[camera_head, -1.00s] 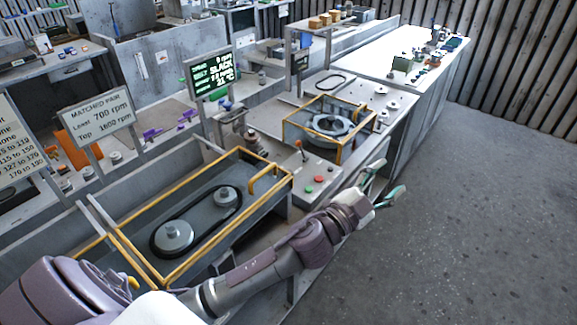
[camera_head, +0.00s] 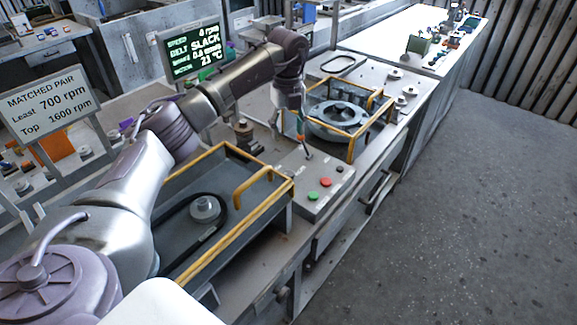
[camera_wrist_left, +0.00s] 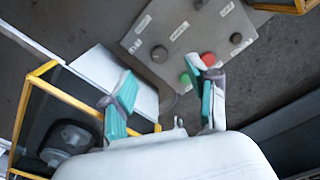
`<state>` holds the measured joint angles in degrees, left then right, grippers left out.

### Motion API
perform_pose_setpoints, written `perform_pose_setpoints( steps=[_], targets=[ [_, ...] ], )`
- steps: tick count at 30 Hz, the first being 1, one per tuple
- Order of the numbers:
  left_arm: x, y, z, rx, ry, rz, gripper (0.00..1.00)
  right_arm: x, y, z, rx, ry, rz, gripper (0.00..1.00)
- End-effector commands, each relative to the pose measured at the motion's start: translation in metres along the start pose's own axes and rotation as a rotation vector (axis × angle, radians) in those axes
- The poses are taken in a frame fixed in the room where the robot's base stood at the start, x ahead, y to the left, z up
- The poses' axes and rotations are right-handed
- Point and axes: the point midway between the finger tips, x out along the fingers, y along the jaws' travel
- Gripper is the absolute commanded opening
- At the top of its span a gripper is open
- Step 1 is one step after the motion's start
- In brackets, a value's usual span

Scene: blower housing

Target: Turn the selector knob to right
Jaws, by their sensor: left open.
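A grey control box (camera_head: 322,187) stands at the front edge of the bench, with a green button, a red button and a small dark knob in a row. A small lever-like control (camera_head: 307,153) stands at its back, partly hidden by my gripper. The wrist view shows the box from above, with a larger dark round knob (camera_wrist_left: 159,54) and a smaller dark knob (camera_wrist_left: 236,38); I cannot tell which is the selector. My left gripper (camera_head: 300,122) points down above the back of the box. In the wrist view its teal fingers (camera_wrist_left: 160,76) are apart, nothing between them.
A yellow-framed guard (camera_head: 240,197) with a belt and pulley lies left of the box. Another yellow-framed guard (camera_head: 352,120) encloses the round blower housing behind it. A display (camera_head: 190,52) reads BELT SLACK. The floor (camera_head: 460,210) at right is clear.

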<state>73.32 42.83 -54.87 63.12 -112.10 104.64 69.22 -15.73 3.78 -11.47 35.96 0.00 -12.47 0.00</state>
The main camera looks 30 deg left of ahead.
Motion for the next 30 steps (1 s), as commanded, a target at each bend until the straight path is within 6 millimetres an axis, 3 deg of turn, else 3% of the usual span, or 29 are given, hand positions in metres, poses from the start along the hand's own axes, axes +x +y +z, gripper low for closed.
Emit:
perform_pose_setpoints(
  steps=[4,10,13,17,21,24,30],
  targets=[
    [0.008,0.002,0.001,-0.003,-0.001,0.008,0.59,-0.006,-0.007,-0.005,0.003,0.008,-0.008,0.4],
    [0.046,0.002,-0.001,-0.001,0.002,0.009,0.59,-0.022,0.012,0.043,-0.008,-0.066,0.013,0.4],
    [0.068,0.002,-0.001,0.0,0.003,0.008,0.59,-0.03,0.017,0.057,-0.01,-0.088,0.019,0.4],
    [0.095,0.001,-0.001,0.0,0.003,0.006,0.59,-0.035,0.015,0.047,-0.009,-0.074,0.017,0.4],
    [0.117,0.001,-0.001,0.0,0.001,0.005,0.59,-0.038,0.007,0.014,-0.003,-0.024,0.008,0.4],
    [0.127,0.001,-0.001,0.0,0.001,0.004,0.59,-0.039,0.002,0.002,0.0,-0.005,0.002,0.4],
    [0.135,0.001,0.0,0.002,0.0,0.002,0.59,-0.039,0.002,0.011,-0.002,-0.022,0.002,0.4]
  ],
)
